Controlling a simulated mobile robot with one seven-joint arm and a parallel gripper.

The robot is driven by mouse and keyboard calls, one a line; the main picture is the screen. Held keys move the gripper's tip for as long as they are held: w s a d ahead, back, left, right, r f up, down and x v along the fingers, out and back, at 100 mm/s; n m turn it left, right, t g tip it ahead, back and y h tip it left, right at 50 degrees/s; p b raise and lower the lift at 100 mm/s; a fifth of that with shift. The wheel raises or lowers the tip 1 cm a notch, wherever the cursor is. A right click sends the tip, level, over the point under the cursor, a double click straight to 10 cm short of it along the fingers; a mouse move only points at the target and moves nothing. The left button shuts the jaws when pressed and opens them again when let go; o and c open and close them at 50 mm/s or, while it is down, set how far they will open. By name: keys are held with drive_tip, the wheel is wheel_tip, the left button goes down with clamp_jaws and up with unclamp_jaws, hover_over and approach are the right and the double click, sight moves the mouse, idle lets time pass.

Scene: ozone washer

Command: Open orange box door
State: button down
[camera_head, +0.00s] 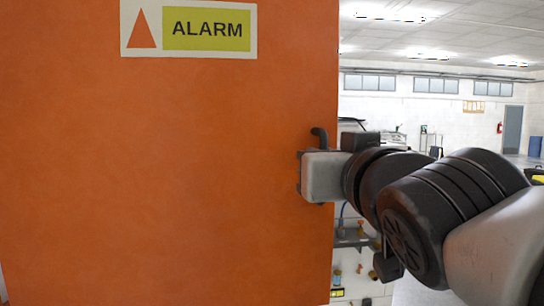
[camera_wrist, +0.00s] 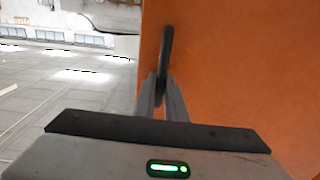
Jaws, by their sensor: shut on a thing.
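The orange box door (camera_head: 170,170) fills the left and middle of the head view, with an ALARM sign (camera_head: 189,28) at its top. It also shows in the wrist view (camera_wrist: 235,70), on the right. A dark handle (camera_wrist: 166,55) stands near the door's edge, and its bent end shows in the head view (camera_head: 319,137). My gripper (camera_wrist: 162,98) is shut on the handle, with its fingers at the handle's lower part in the wrist view. In the head view the fingers are mostly hidden behind the gripper body. What lies behind the door is hidden.
Right of the door, past my arm, is an open hall with a tiled wall, a grey door (camera_head: 512,130) and a blue barrel (camera_head: 535,146). Pipes and fittings (camera_head: 358,235) show below my gripper.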

drive_tip(key=c, duration=2.1)
unclamp_jaws()
drive_tip(key=shift+a+r, duration=0.1)
drive_tip(key=shift+s, duration=0.1)
drive_tip(key=s, duration=0.5)
drive_tip(key=s+d, duration=0.1)
drive_tip(key=s, duration=1.1)
drive_tip(key=shift+s+d, duration=0.1)
drive_tip(key=shift+d, duration=0.3)
drive_tip(key=w+d+f+m+g+h, duration=0.15)
drive_tip(key=f+g, duration=0.45)
drive_tip(key=f, duration=0.9)
drive_tip(key=w+d+f+g+h, duration=0.1)
drive_tip(key=w+f+g, duration=0.35)
drive_tip(key=f, duration=1.05)
drive_tip(key=shift+g+y, duration=0.35)
drive_tip(key=shift+g, duration=0.6)
drive_tip(key=r+p, duration=0.4)
drive_tip(key=s+r+p, duration=0.1)
drive_tip(key=r+p, duration=0.8)
drive_tip(key=p, duration=0.1)
drive_tip(key=shift+s+d+r, duration=0.1)
drive_tip(key=shift+s+r, duration=0.15)
drive_tip(key=shift+s, duration=0.1)
